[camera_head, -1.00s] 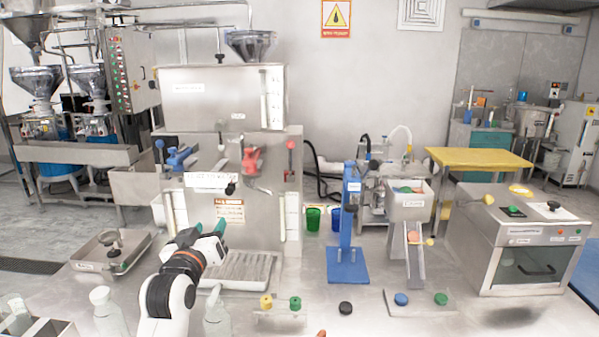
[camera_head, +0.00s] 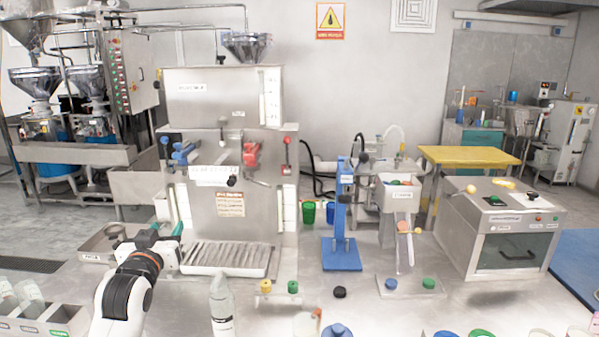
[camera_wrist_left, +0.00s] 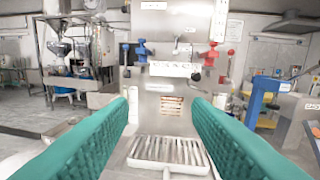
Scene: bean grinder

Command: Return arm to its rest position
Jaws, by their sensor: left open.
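My left arm comes in from the lower left of the head view, with a white link and a black and orange wrist. My left gripper (camera_head: 150,238) is at the left front of the steel grinder machine (camera_head: 222,150). Its teal fingers stand wide apart in the left wrist view (camera_wrist_left: 160,140), with nothing between them. The grinder, with its blue lever (camera_wrist_left: 140,52) and red lever (camera_wrist_left: 211,54), stands ahead beyond the fingers. The ribbed drip tray (camera_wrist_left: 170,150) shows between them. My right gripper is not in view.
A white bottle (camera_head: 221,305) stands right of my left arm; a divided bin (camera_head: 40,322) lies at its left. A blue stand (camera_head: 341,215), a steel chute unit (camera_head: 401,215) and a boxy machine (camera_head: 505,235) stand to the right. The front right of the steel table holds small coloured items.

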